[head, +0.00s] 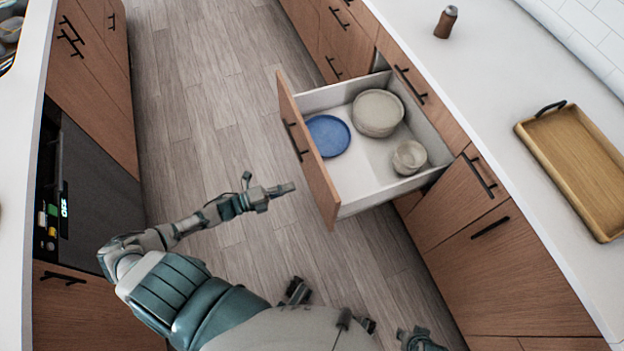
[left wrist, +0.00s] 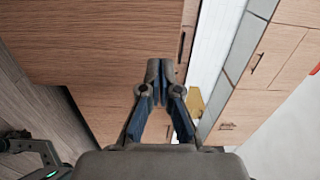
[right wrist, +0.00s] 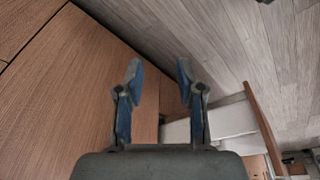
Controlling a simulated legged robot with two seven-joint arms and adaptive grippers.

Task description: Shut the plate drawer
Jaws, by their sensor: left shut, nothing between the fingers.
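The plate drawer (head: 357,183) stands pulled out of the right-hand cabinet row, its wooden front facing the aisle with a black handle (head: 295,142). Inside are a blue plate (head: 328,135), a stack of beige plates (head: 378,113) and small bowls (head: 409,157). My left gripper (head: 287,188) is shut and empty, in the aisle just left of the drawer front, apart from it. Its closed fingertips (left wrist: 154,68) show before a wooden panel in the left wrist view. My right gripper (right wrist: 157,68) is open and empty; the right wrist view shows the open drawer (right wrist: 225,123) beyond it.
A wooden tray (head: 580,165) and a brown bottle (head: 446,22) are on the right counter (head: 510,85). An oven (head: 90,180) and cabinets line the left side. The wooden floor (head: 205,100) between the rows is clear.

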